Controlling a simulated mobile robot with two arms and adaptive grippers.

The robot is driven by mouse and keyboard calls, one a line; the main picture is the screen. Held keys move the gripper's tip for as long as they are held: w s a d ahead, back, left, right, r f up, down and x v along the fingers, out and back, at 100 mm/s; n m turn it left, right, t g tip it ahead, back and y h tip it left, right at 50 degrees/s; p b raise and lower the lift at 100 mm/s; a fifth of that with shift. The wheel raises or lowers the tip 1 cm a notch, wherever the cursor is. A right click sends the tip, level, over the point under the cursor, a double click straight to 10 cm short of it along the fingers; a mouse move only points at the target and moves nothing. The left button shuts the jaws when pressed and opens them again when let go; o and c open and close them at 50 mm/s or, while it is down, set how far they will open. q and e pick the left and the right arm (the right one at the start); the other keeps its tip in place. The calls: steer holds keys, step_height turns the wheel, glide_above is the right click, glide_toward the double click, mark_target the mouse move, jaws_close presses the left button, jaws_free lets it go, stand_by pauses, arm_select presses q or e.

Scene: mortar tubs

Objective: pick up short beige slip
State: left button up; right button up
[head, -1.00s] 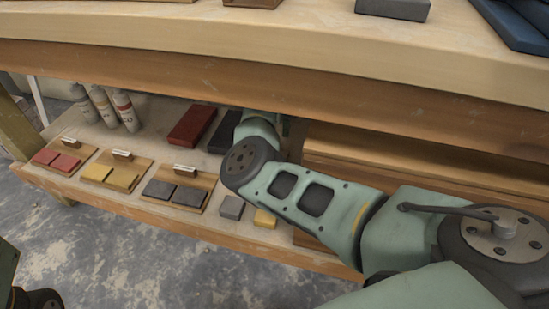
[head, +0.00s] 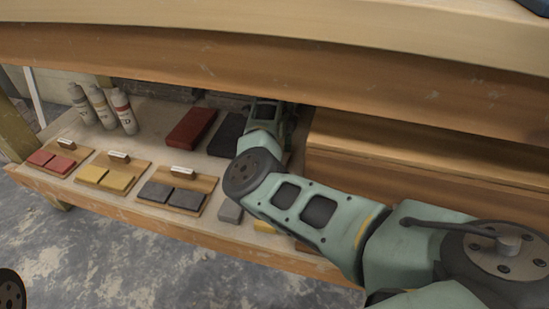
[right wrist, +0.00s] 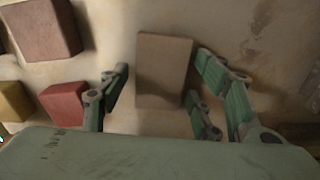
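A beige-brown block, the short beige slip (right wrist: 163,70), lies between the spread fingers of my right gripper (right wrist: 160,98) in the right wrist view. Narrow gaps show between the fingers and its sides, so the gripper is open around it. In the head view my right gripper (head: 272,112) reaches under the upper board to the back of the lower shelf. The slip is hidden there behind my arm. My left gripper is out of view.
Beside the slip lie a brown block (right wrist: 42,28), a red block (right wrist: 66,104) and a yellow block (right wrist: 14,102). The lower shelf (head: 150,115) also holds a long red block (head: 191,128), a dark block (head: 227,134) and bottles (head: 124,112). The upper board (head: 200,62) overhangs closely.

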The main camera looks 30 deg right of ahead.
steer(key=c, duration=0.9)
steer(key=shift+c, duration=0.8)
steer(key=shift+r, duration=0.1)
